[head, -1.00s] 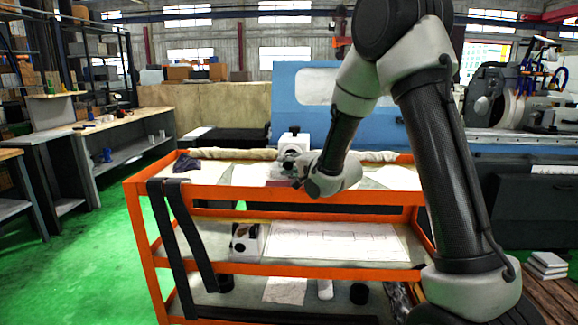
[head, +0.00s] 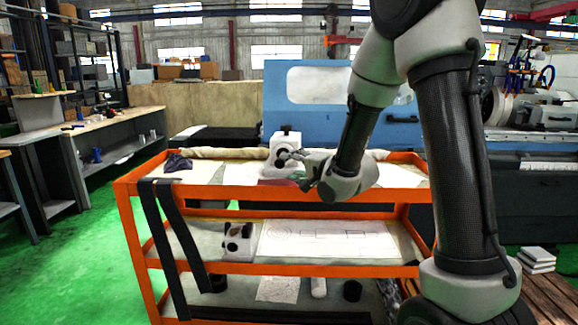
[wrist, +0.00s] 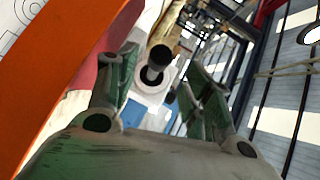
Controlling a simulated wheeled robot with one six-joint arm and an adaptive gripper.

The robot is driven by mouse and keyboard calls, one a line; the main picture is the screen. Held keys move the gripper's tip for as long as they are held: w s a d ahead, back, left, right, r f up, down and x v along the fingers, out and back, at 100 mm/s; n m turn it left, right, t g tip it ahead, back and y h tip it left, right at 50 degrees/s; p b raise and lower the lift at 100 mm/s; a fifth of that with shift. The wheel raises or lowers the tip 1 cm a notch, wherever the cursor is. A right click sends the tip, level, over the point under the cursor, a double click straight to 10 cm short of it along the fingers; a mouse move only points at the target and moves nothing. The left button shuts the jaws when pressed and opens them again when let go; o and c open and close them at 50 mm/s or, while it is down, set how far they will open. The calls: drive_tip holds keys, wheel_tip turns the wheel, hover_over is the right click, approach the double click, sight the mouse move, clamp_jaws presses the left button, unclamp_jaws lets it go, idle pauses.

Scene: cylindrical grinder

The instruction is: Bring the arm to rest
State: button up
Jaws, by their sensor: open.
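My arm reaches down over the orange cart (head: 225,193) in the head view. My gripper (head: 300,170) is above the cart's top shelf, just right of a white block-shaped device (head: 283,146) with a black round front. In the wrist view my gripper (wrist: 160,78) has its two fingers spread with nothing held between them. The white device (wrist: 150,97) with its dark round part shows beyond the gap. I cannot tell how far it is from the fingertips.
A similar white device (head: 238,240) and a drawing sheet (head: 330,240) are on the middle shelf. A dark cloth (head: 178,163) lies at the top shelf's left. The blue grinder (head: 400,125) stands behind the cart. Green floor (head: 85,255) is free at left.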

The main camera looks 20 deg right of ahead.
drive_tip(key=s+d+r+n+g+h, duration=0.25)
drive_tip(key=s+d, duration=0.25)
drive_tip(key=s, duration=0.3)
drive_tip(key=s+d+r+n+g+h, duration=0.2)
drive_tip(key=s+d+n+h, duration=0.1)
drive_tip(key=s+d, duration=0.35)
drive_tip(key=s+n+g, duration=0.6)
drive_tip(key=s, duration=1.7)
drive_tip(key=shift+d+f, duration=0.25)
drive_tip(key=shift+f, duration=0.1)
drive_tip(key=shift+o, duration=0.2)
drive_tip(key=shift+w+h, duration=0.1)
drive_tip(key=shift+h, duration=0.15)
